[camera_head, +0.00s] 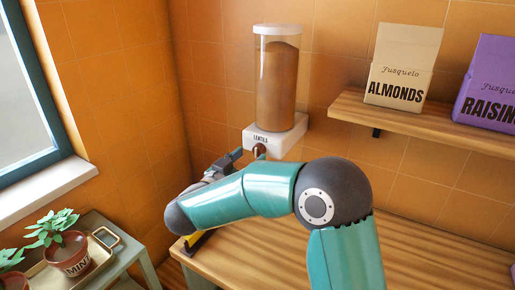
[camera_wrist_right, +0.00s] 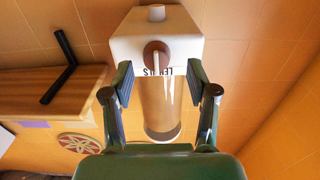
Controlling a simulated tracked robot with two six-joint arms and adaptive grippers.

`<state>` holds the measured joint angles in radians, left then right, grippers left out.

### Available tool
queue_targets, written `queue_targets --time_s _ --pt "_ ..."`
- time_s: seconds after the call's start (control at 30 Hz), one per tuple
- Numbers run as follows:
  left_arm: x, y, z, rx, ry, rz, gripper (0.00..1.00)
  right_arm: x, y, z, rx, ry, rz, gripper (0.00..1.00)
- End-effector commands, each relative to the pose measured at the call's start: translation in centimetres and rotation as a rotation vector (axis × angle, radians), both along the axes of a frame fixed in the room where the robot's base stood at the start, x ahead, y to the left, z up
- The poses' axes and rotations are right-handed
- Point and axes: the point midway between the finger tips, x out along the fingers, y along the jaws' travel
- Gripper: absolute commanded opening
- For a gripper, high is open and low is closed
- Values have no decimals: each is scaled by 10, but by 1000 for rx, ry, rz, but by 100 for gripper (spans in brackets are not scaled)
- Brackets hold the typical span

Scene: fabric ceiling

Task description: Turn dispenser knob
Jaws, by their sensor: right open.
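The lentil dispenser (camera_head: 278,85) is a clear cylinder of brown lentils on a white base (camera_head: 276,138) labelled LENTILS, mounted at the tiled wall. Its round brown knob (camera_head: 259,150) is on the front of the base. My right gripper (camera_head: 236,157) is open in front of the dispenser. In the wrist view, its two fingers (camera_wrist_right: 158,72) stand apart on either side of the knob, with no contact visible. My left gripper is not in view.
A wooden shelf (camera_head: 350,103) at right holds an almonds box (camera_head: 403,65) and a purple raisins box (camera_head: 490,85). A wooden counter (camera_head: 430,255) lies below. A potted mint plant (camera_head: 68,252) stands on a tray at lower left, beneath a window. A yellow item is partly hidden by my arm.

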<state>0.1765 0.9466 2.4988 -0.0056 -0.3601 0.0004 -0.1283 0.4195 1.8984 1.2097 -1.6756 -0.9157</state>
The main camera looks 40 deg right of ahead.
Motion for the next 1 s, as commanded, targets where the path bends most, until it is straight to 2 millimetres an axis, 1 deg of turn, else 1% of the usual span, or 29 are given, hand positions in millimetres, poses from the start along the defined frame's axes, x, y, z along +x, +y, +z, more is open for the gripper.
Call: queue_targets --time_s 0.03,0.2,0.33,0.57,0.9,0.93,0.97,1.0 --pt "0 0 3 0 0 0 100 2 -8 1 0 0 -4 58" --pt "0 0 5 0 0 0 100 6 -22 0 0 0 -1 58" --pt "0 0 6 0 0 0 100 8 -25 0 0 0 1 58" --pt "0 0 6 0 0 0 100 8 -25 0 0 0 1 58" --pt "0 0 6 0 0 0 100 8 -25 0 -1 -1 3 2" --pt "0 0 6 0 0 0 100 8 -25 0 -1 -1 3 0" --pt "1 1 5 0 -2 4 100 5 -48 0 -2 -2 -7 0" --pt "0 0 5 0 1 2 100 7 -38 0 0 -2 0 0"
